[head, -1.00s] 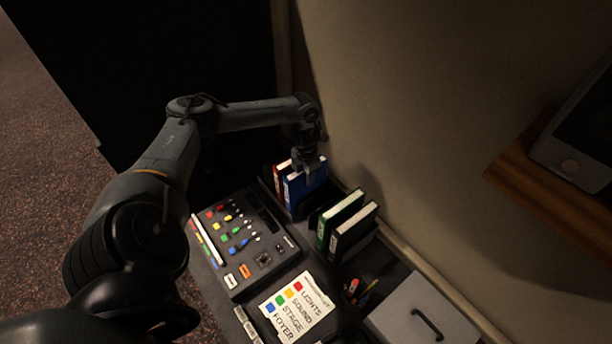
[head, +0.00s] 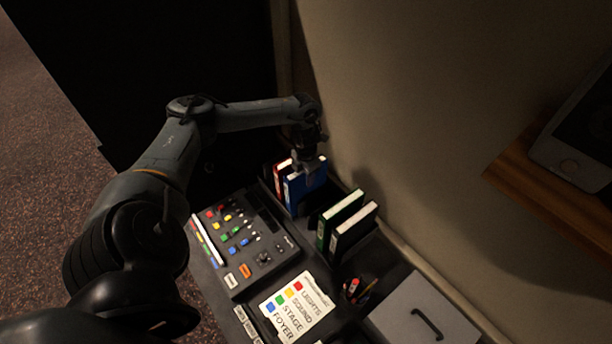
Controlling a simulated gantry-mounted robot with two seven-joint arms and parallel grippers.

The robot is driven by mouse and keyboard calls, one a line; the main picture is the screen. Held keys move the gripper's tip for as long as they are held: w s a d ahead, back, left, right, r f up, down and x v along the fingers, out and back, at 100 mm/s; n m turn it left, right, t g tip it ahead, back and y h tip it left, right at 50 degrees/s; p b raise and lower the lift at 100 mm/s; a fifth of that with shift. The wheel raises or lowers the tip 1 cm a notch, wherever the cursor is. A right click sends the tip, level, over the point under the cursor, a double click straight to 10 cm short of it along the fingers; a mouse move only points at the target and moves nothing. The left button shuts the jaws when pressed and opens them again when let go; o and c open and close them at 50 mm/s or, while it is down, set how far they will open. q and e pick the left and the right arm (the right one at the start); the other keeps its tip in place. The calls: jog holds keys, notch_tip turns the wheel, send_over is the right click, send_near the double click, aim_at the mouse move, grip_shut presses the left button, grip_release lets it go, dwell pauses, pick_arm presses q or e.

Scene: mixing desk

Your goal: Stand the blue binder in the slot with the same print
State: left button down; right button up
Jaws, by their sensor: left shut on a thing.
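The blue binder (head: 305,190) stands upright at the back of the desk, beside the red binder (head: 280,178) on its left. My left gripper (head: 312,168) is at the top edge of the blue binder, shut on it. The binder's lower end is in the dark rack (head: 310,221), and I cannot see whether it rests on the bottom. The slot's print is too small or hidden to tell. My right gripper is not in the head view.
A green binder (head: 341,219) and a black binder (head: 354,231) stand to the right. The mixing desk (head: 245,245) lies in front, with a label card (head: 297,307) below it. A pen cup (head: 357,289) and a grey box (head: 420,312) stand at the lower right. The wall is close behind.

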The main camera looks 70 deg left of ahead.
pick_arm(q)
jog(key=shift+f, duration=0.2)
jog(key=c, duration=0.6)
grip_release()
jog(key=shift+c, duration=0.2)
